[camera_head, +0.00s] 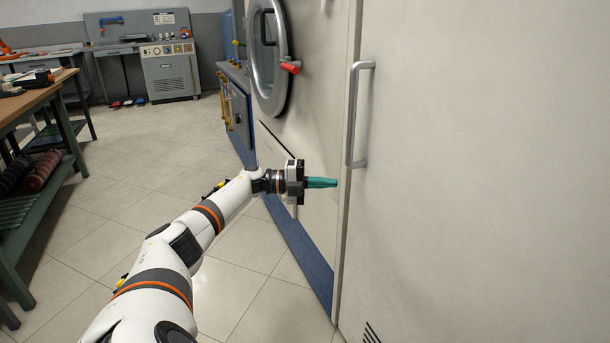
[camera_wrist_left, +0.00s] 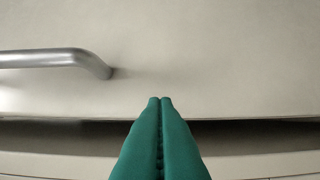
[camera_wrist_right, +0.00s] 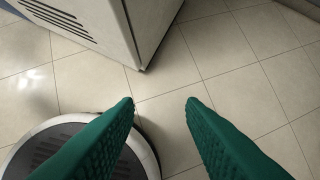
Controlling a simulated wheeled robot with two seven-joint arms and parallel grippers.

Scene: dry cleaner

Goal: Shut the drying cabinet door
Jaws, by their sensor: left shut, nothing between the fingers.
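The drying cabinet door (camera_head: 480,150) is a large cream panel filling the right of the head view. Its upright bar handle (camera_head: 352,115) is near its left edge, and also shows in the left wrist view (camera_wrist_left: 50,59). My left gripper (camera_head: 336,182) is shut and empty, with its green fingertips by the door's left edge, below the handle. In the left wrist view the closed fingertips (camera_wrist_left: 160,100) overlap the door edge, where a dark gap shows; I cannot tell whether they touch. My right gripper (camera_wrist_right: 160,102) is open and empty above the floor.
A machine with a round metal-rimmed door (camera_head: 272,60) stands left of the cabinet. A green-framed workbench (camera_head: 35,100) is at the left. The tiled floor (camera_head: 130,180) between is clear. A cream panel corner with vent slots (camera_wrist_right: 62,18) shows in the right wrist view.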

